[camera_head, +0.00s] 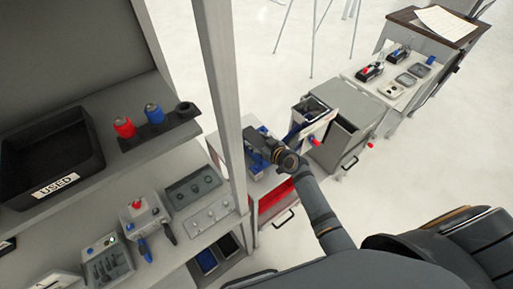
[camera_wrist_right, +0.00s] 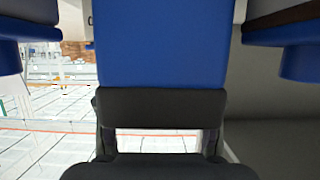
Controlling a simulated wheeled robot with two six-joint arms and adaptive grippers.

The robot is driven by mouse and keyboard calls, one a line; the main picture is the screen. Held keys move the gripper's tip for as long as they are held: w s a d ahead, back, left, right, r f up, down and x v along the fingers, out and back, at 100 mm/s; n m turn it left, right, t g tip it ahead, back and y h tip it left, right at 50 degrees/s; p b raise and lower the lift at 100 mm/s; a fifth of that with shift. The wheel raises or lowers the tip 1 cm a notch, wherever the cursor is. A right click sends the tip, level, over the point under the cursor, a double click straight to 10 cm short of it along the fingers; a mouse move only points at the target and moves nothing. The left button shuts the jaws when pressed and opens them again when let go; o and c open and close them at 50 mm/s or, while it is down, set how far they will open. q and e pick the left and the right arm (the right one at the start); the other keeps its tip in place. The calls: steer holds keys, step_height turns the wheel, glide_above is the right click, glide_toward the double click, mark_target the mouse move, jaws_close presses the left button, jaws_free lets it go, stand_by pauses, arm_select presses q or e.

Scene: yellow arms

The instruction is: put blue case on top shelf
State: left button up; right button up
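The upper visible shelf (camera_head: 145,158) of the grey rack is at the left. My left gripper is not in view.
A black bin (camera_head: 55,160) labelled USED, a red can (camera_head: 124,127) and a blue can (camera_head: 154,113) stand on the upper shelf. The rack's upright post (camera_head: 226,100) is close to my right gripper. An open drawer (camera_head: 312,113) is to its right.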

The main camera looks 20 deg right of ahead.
jaws_close()
step_height(320, 180, up, 10)
steer(key=shift+w+f+b, duration=0.1)
steer(key=shift+b, duration=0.7)
